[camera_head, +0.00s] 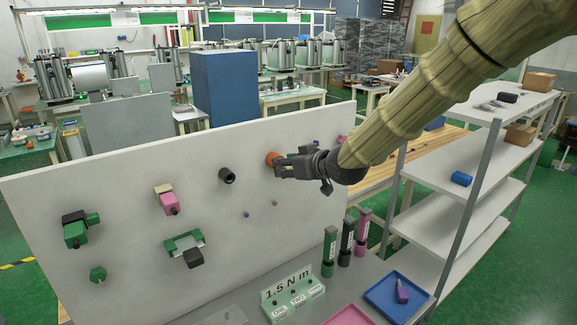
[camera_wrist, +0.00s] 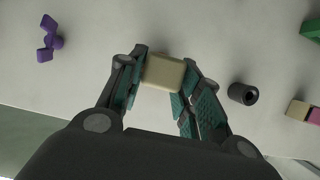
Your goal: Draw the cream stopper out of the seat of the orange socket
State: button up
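The orange socket (camera_head: 272,159) is on the upright white board, at the tips of my gripper (camera_head: 284,166), which reaches in from the right. In the wrist view the cream stopper (camera_wrist: 163,73) sits between the fingertips of my gripper (camera_wrist: 165,72). The teal pads meet it on both sides, so the gripper looks shut on it.
A black cylinder (camera_head: 227,175) juts from the board beside the socket, also right of the fingers in the wrist view (camera_wrist: 242,94). Further left is a pink fixture with a cream block (camera_head: 167,199). A grey shelf rack (camera_head: 449,166) stands right; upright tubes (camera_head: 347,241) stand below.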

jog(key=shift+w+f, duration=0.1)
jog(key=c, duration=0.5)
jog(key=shift+d, duration=0.1)
jog(key=shift+s+d, duration=0.55)
jog(key=shift+s, duration=0.25)
jog(key=shift+s+d, duration=0.55)
jog(key=shift+s, duration=0.25)
jog(key=shift+s+d, duration=0.55)
jog(key=shift+s, duration=0.25)
